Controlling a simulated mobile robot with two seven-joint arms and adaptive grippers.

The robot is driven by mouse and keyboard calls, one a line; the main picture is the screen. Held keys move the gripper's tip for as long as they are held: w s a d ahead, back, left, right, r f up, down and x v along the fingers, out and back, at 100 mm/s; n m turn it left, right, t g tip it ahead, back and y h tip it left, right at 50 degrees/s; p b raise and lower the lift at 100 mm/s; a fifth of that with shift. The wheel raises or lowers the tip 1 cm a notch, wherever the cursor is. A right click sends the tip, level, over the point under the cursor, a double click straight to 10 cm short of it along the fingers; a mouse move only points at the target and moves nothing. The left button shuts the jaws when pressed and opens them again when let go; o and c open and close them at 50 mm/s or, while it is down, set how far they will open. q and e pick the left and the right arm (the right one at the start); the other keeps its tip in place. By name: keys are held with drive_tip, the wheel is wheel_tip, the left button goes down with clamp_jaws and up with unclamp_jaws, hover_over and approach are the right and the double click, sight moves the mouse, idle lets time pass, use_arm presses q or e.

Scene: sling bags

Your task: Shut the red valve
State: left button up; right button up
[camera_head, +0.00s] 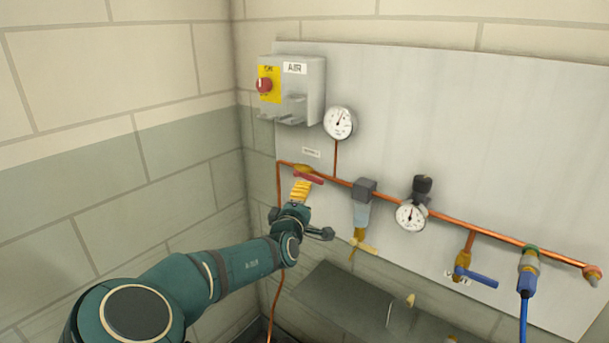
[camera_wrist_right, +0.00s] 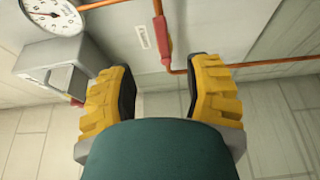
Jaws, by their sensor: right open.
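The handle looks lined up with the pipe. It also shows in the right wrist view as a red handle (camera_wrist_right: 165,40), ahead of the fingertips. My right gripper (camera_head: 302,186) has yellow fingers and is just below the handle in the head view. In the right wrist view the gripper (camera_wrist_right: 160,88) is open and empty, with its fingers apart. In the head view the fingers cover part of the valve area. My left gripper is not in view.
The copper pipe (camera_head: 450,222) runs along the grey panel (camera_head: 520,130). The AIR box (camera_head: 312,85) with a red knob (camera_head: 264,85) and a gauge (camera_head: 339,122) are above. A filter unit (camera_head: 361,208), a regulator gauge (camera_head: 411,215) and a blue-handled valve (camera_head: 476,277) lie to the right.

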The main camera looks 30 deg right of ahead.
sight(315, 180)
drive_tip(key=x, duration=1.3)
drive_tip(key=shift+d+f, duration=0.15)
drive_tip(key=shift+d, duration=0.05)
